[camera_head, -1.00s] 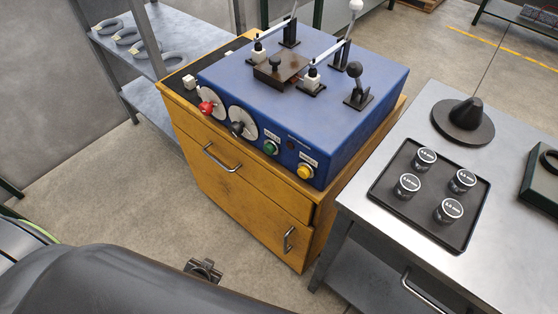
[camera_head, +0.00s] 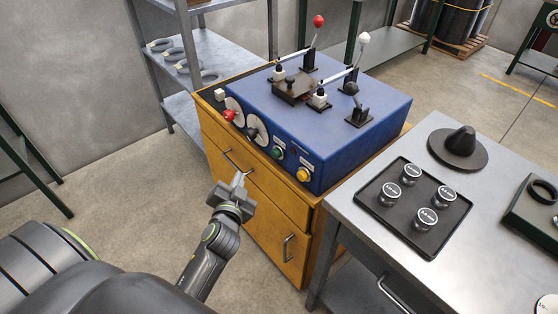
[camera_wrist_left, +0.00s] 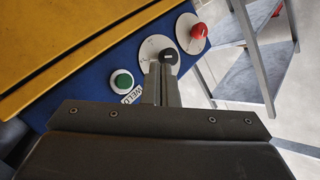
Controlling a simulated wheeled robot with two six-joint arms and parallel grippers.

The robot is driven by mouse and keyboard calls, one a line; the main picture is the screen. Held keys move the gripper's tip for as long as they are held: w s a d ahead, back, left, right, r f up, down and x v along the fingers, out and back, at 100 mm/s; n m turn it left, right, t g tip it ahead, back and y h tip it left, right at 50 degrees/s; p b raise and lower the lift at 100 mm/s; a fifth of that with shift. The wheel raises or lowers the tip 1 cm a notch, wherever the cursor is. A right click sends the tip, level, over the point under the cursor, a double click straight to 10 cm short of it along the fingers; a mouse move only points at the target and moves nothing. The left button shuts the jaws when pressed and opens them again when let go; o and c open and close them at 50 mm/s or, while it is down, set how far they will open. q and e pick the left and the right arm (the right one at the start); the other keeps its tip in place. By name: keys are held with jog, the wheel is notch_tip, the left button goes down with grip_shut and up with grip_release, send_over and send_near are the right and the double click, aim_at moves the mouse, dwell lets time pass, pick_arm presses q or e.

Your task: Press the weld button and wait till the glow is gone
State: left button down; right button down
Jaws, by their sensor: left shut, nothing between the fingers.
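The blue machine (camera_head: 345,145) stands on a wooden cabinet. Its front panel has a green button (camera_head: 277,153), which shows in the left wrist view (camera_wrist_left: 122,81) beside a label reading WELD. A yellow button (camera_head: 303,174) sits to its right. My left gripper (camera_head: 239,179) is shut and empty, in front of the cabinet and below the panel's knobs. In the left wrist view its fingertips (camera_wrist_left: 160,68) point toward the black knob (camera_wrist_left: 168,56), with the green button left of them. I see no glow on the machine. My right gripper is out of view.
A red knob (camera_head: 229,115) and a black knob on pale dials are left of the green button. Levers rise from the machine's top. A steel table (camera_head: 355,215) with a black tray (camera_head: 384,224) stands at right. Shelves (camera_head: 222,52) stand behind.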

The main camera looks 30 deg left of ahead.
aim_at(276, 154)
pick_arm(q)
jog(key=shift+r, duration=0.4)
jog(key=shift+w, duration=0.1)
jog(key=w+d+b, duration=0.1)
jog(key=w+d, duration=0.2)
jog(key=w, duration=0.5)
jog(key=shift+d, duration=0.2)
dwell(1.1)
dwell(0.8)
